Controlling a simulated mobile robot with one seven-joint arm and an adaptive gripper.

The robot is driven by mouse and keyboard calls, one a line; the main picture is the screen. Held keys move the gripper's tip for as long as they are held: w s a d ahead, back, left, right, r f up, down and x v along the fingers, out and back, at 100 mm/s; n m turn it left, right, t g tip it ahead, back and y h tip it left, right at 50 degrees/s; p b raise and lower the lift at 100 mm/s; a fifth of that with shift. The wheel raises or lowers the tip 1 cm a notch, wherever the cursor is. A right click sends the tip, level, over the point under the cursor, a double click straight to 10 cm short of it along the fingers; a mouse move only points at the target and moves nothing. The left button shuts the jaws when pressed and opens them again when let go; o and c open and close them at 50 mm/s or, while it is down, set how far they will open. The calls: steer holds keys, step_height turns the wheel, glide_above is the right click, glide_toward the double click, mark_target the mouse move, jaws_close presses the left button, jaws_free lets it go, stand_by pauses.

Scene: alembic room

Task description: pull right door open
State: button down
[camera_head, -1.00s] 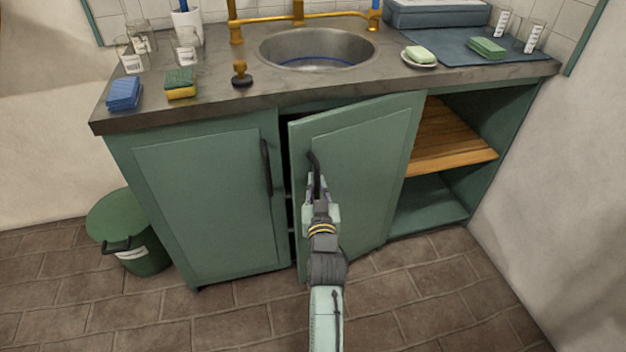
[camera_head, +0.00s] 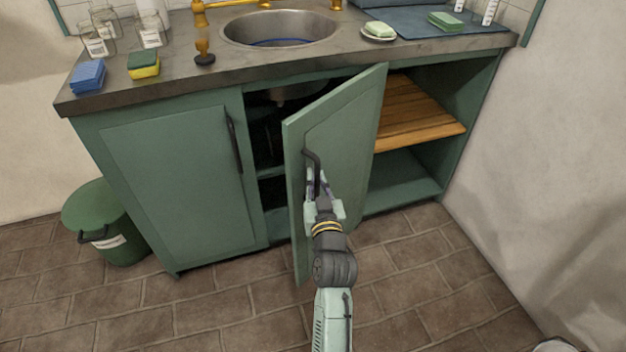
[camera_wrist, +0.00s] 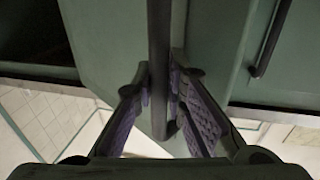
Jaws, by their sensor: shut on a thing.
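The right door (camera_head: 345,150) is a green panel standing partly open, its left edge swung out from the cabinet and its right edge near the open shelves. Its dark handle (camera_head: 311,158) is on the left side of the panel. My gripper (camera_head: 314,188) is shut on the handle. In the wrist view, the purple-padded fingers (camera_wrist: 160,92) sit either side of the dark handle bar (camera_wrist: 159,40). The left door (camera_head: 175,185) is closed, with its own dark handle (camera_head: 234,140).
Dark inner space with a sink underside shows behind the right door. Open shelves (camera_head: 415,110) lie to its right. A green bin (camera_head: 105,225) stands at the left. The counter (camera_head: 185,85) holds sponges and glass jars. The tiled floor (camera_head: 400,285) in front is mostly clear.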

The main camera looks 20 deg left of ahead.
stand_by(0.3)
steer(key=c, duration=1.6)
jaws_free()
